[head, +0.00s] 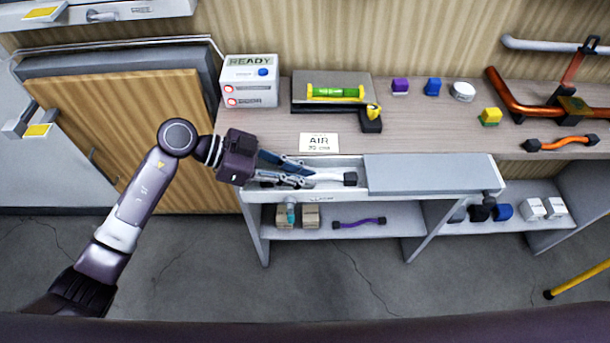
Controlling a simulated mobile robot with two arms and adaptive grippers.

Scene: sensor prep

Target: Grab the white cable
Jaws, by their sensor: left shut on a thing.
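The white cable (328,177) has a dark plug end at its right. It lies within the open left part of a long grey tray (248,193) at the workbench's front edge. My left gripper (311,175) reaches in from the left and is shut on the cable's left portion. The fingers hide the cable's left end. I cannot tell whether the cable touches the tray floor. My right gripper is out of view.
A grey cover (425,173) closes the tray's right part. An orange cable (562,143) lies at right. A purple cable (359,223) lies on the lower shelf.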

